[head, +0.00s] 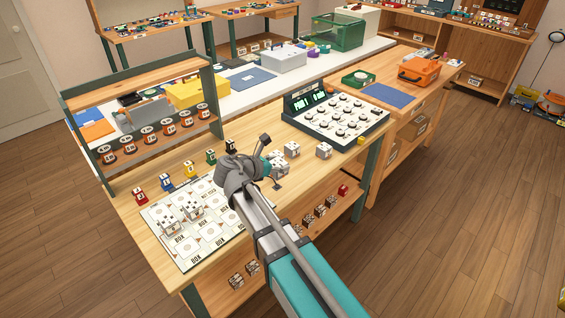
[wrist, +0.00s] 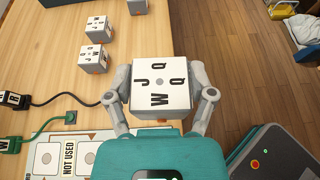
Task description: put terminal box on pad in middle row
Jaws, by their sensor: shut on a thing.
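My gripper (wrist: 163,90) is shut on a white terminal box (wrist: 160,72) with the black letters Q, J, Q and W around a central dot. The fingers grip it from its two sides. In the head view my gripper (head: 272,166) is over the bench, right of the pad sheet (head: 243,236). The sheet has rows of pads, several marked BOX. Two white boxes (head: 170,226) (head: 193,209) stand on it. In the wrist view a pad marked NOT USED (wrist: 51,157) shows at the lower left. My arm hides part of the sheet's right side.
Two loose white boxes (wrist: 100,28) (wrist: 93,59) stand on the bench left of the held one. A black plug (wrist: 14,99) and a green cable (wrist: 75,119) lie near the sheet. A dial panel (head: 335,112) stands at the bench's far end.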

